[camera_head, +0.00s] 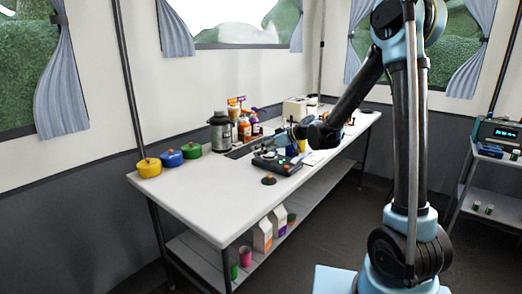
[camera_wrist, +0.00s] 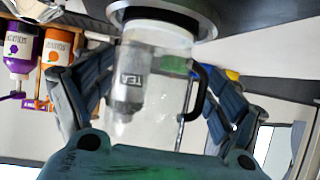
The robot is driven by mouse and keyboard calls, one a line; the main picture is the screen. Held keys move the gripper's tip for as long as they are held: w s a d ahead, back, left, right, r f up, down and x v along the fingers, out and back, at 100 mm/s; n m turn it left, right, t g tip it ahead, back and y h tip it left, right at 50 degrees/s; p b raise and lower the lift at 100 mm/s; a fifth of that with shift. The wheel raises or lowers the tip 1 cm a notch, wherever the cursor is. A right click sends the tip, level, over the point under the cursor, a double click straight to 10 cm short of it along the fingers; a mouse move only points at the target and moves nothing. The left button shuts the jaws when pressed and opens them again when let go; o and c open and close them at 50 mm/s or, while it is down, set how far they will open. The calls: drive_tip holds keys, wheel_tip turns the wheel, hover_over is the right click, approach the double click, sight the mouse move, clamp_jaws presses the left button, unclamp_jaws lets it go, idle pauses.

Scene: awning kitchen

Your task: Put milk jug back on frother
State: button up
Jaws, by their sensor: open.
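A clear jug (camera_wrist: 135,85) with a black handle (camera_wrist: 199,92) fills the middle of the wrist view, which appears upside down. Its lower end meets a round silver-and-dark base (camera_wrist: 165,14); I cannot tell whether it is fully seated. My gripper (camera_wrist: 155,90) is open, with one dark finger on each side of the jug; contact is not clear. In the head view my gripper (camera_head: 287,139) is low over the counter, at a black appliance (camera_head: 277,163). The jug is too small or hidden to make out there.
The white counter (camera_head: 190,195) is clear at its near left. Yellow (camera_head: 149,167), blue (camera_head: 171,158) and green (camera_head: 191,151) pots stand at its left end. A grey flask (camera_head: 221,132) and bottles (camera_head: 244,129) stand behind. A small black disc (camera_head: 268,181) lies near the front edge.

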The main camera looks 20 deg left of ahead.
drive_tip(key=v, duration=1)
drive_tip(key=shift+d+r, duration=0.1)
drive_tip(key=shift+d, duration=0.05)
drive_tip(key=s+d+f+m+h, duration=0.4)
drive_tip(key=s+d, duration=0.5)
drive_tip(key=d, duration=0.4)
drive_tip(key=s+d+f+m+h, duration=0.3)
drive_tip(key=s+d+m, duration=0.3)
drive_tip(key=s+d, duration=0.4)
drive_tip(key=s+d+f+m+h, duration=0.4)
drive_tip(key=s+d, duration=0.5)
drive_tip(key=d, duration=0.7)
drive_tip(key=shift+s+f+m+h, duration=0.2)
drive_tip(key=shift+f+m+h, duration=0.1)
drive_tip(key=shift+m+h, duration=0.4)
drive_tip(key=shift+w+f, duration=0.2)
drive_tip(key=shift+w, duration=0.25)
